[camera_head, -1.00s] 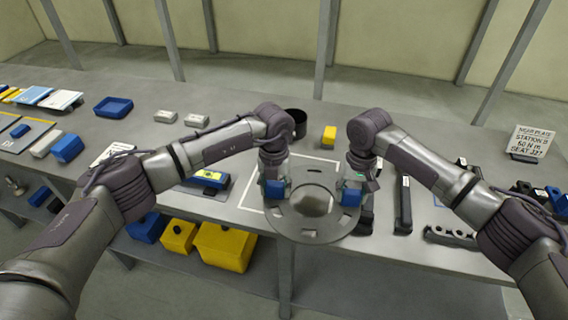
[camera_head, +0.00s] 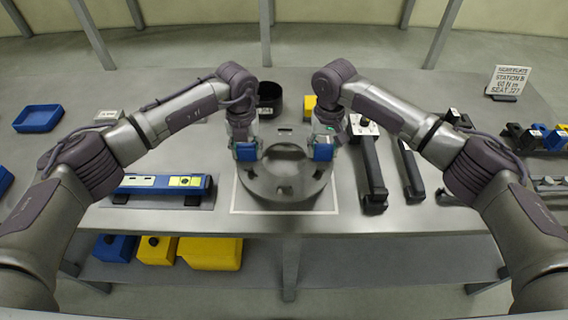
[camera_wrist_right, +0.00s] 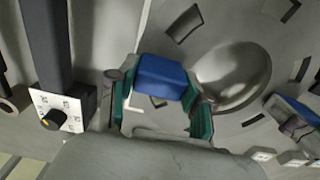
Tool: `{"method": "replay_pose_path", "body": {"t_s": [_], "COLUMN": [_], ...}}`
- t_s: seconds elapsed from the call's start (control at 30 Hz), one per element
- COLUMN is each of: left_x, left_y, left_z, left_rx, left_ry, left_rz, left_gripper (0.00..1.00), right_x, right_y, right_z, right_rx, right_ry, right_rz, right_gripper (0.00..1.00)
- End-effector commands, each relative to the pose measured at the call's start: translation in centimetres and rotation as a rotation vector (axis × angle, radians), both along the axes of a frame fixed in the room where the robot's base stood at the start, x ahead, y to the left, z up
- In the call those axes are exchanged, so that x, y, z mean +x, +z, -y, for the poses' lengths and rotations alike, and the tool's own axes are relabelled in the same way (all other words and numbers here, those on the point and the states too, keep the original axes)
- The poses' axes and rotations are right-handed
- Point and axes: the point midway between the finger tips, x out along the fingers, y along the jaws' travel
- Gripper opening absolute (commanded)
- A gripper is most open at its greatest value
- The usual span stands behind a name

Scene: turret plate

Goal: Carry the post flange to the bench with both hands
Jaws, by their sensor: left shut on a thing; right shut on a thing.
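The post flange (camera_head: 286,188) is a round grey metal plate with a central opening and slots, with a blue grip block on each side. In the head view it is over the white outlined square on the bench (camera_head: 430,235); I cannot tell whether it touches the top. My left gripper (camera_head: 246,150) is shut on the left blue block. My right gripper (camera_head: 323,150) is shut on the right blue block. In the right wrist view the green fingers flank the blue block (camera_wrist_right: 161,78), with the flange (camera_wrist_right: 235,40) beyond it.
A blue level-like tool (camera_head: 160,184) lies left of the flange. A black cup (camera_head: 269,98) and a yellow block (camera_head: 309,104) stand behind. A dark-handled tool with a dial (camera_head: 370,165) lies close on the right. Yellow bins (camera_head: 210,252) sit on the lower shelf.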

Motion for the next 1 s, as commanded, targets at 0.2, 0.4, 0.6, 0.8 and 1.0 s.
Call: {"method": "replay_pose_path", "body": {"t_s": [0.2, 0.4, 0.6, 0.8, 1.0], "left_x": [0.1, 0.1, 0.1, 0.1, 0.1], "left_y": [0.5, 0.5, 0.2, -0.6, -1.7], "left_z": [-0.2, -0.2, -0.2, -0.2, -0.2], "left_rx": [0.003, 0.003, 0.003, 0.003, 0.003], "left_ry": [0.002, 0.002, 0.002, 0.002, 0.002], "left_rz": [0.002, 0.002, 0.002, 0.002, 0.002], "left_gripper": [0.0, 0.0, 0.0, 0.0, 0.0], "right_x": [0.1, 0.1, 0.1, 0.1, 0.1], "right_y": [0.5, 0.5, 0.2, -0.5, -1.7], "right_z": [0.2, 0.2, 0.2, 0.1, 0.1], "right_rx": [-0.002, -0.002, -0.002, -0.002, -0.002], "right_ry": [-0.003, -0.003, -0.003, -0.003, -0.003], "right_rz": [0.002, 0.002, 0.002, 0.002, 0.002], "right_gripper": [0.0, 0.0, 0.0, 0.0, 0.0]}}
